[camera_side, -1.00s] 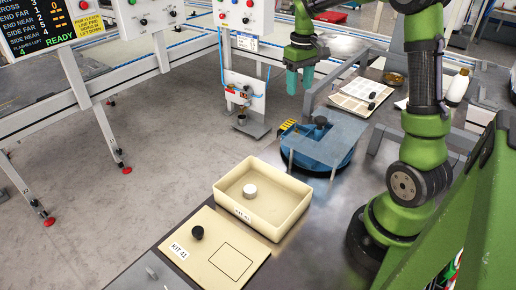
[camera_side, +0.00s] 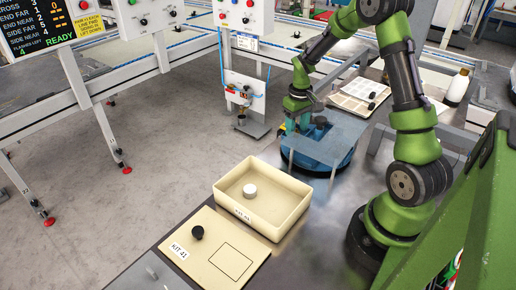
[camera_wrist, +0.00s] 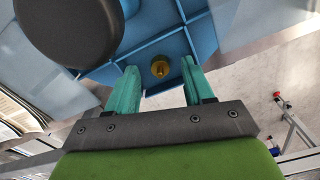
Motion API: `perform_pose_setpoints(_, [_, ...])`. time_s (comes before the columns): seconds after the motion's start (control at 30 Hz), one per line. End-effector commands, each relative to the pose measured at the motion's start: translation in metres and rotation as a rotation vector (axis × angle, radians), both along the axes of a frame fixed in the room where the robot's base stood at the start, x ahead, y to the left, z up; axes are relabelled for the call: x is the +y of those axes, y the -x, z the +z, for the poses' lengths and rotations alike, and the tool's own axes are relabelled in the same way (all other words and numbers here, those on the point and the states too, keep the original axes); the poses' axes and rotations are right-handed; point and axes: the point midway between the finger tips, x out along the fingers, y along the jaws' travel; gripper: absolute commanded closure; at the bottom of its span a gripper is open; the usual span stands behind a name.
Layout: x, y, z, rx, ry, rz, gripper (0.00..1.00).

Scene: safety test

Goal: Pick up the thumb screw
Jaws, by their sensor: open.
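In the wrist view a small brass-coloured round piece (camera_wrist: 160,68), which looks like the thumb screw, sits in a blue ribbed fixture (camera_wrist: 163,48). My gripper (camera_wrist: 159,76) is open, with one teal finger on each side of the piece and a gap to both. I cannot tell how far the fingertips are above it. In the side view my gripper (camera_side: 297,127) is down at the left part of the round blue fixture (camera_side: 338,167), and the brass piece is hidden there.
A cream bin (camera_side: 283,222) holds a white round piece (camera_side: 250,190). A KIT-41 board (camera_side: 205,263) carries a black knob (camera_side: 197,232).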

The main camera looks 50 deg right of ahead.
Motion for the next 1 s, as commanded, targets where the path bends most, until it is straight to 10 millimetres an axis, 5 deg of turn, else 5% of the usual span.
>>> perform_pose_setpoints(0.33, [0.0002,0.0000,-0.0099,-0.001,0.000,0.000,0.48])
perform_pose_setpoints(0.67, [0.0002,-0.0001,-0.0096,-0.001,0.000,0.000,0.98])
perform_pose_setpoints(1.0, [0.0001,-0.0005,-0.0057,-0.002,0.002,0.000,1.00])
